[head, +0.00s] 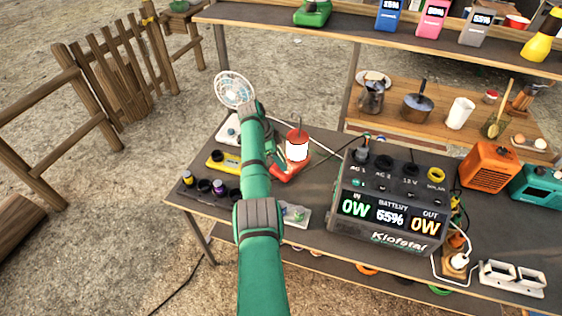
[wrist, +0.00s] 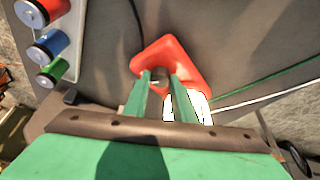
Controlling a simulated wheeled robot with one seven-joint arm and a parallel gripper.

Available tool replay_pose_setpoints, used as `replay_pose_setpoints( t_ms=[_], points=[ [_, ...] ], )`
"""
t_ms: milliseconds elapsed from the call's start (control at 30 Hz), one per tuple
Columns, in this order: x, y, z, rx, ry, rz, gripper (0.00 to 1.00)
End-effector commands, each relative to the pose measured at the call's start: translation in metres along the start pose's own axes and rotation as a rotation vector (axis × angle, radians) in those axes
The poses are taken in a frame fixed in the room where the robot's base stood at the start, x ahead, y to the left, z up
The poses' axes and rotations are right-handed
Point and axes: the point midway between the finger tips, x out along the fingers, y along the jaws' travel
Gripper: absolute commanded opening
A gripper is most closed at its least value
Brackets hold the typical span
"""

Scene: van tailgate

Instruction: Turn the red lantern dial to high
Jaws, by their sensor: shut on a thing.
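The red lantern (head: 297,150) stands upright on the tabletop just right of my green arm, with a bright white middle and a red top. In the wrist view its red base (wrist: 190,62) surrounds a small grey dial (wrist: 160,82). My gripper (wrist: 161,82) has its two green fingers on either side of this dial and is shut on it. The lantern's bright white part (wrist: 200,103) shows just right of the fingers. The dial's markings cannot be read.
A power station (head: 385,215) stands to the right, its battery display at 65%. A fan (head: 235,90) and a yellow item (head: 225,161) are left of the lantern. Cables run behind it. Red, blue and green cylinders (wrist: 50,45) lie at the wrist view's left.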

Motion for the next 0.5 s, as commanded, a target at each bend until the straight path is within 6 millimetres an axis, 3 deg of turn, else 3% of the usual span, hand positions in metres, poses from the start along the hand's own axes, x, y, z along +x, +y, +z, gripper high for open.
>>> replay_pose_setpoints(
  t_ms=[500],
  points=[
    [-0.0004,-0.0006,0.0023,0.101,0.000,0.043,0.02]
  ],
)
